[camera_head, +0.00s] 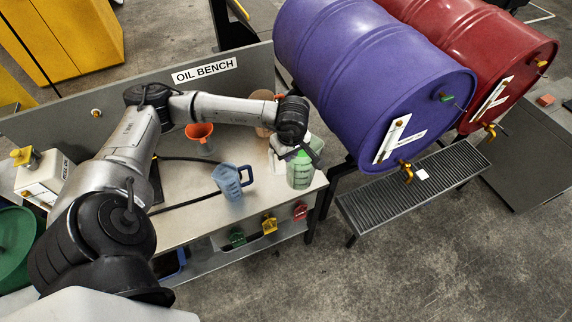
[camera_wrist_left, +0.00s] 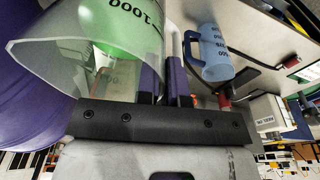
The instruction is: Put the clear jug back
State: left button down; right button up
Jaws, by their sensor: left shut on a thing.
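The clear jug (camera_head: 300,177) is near the bench's right front corner, with green showing inside its wall. In the left wrist view the clear jug (camera_wrist_left: 60,58) fills the upper left, with its open rim at the left and dark numerals on its wall. My left gripper (camera_head: 308,157) is at the jug's upper part, shut on it. In the left wrist view the gripper's fingers (camera_wrist_left: 165,78) are beside the jug's wall. I cannot tell whether the jug's base touches the bench. My right gripper is out of view.
A blue jug (camera_head: 230,182) stands left of the clear jug, with an orange funnel (camera_head: 200,131) behind it. The purple drum (camera_head: 370,80) and its grated tray (camera_head: 415,190) are to the right. A dark hose (camera_head: 187,202) lies on the bench (camera_head: 190,225).

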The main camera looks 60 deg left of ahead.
pick_arm(q)
jog(key=w+a+f+p, duration=0.2)
jog(key=a+f, duration=0.8)
jog(key=a, duration=0.1)
jog(key=shift+w+f, duration=0.25)
jog(key=shift+w, duration=0.05)
jog(key=shift+f, duration=0.1)
jog(key=c, duration=1.7)
grip_release()
jog(key=shift+f, duration=0.1)
jog(key=o, duration=0.5)
jog(key=shift+c, duration=0.2)
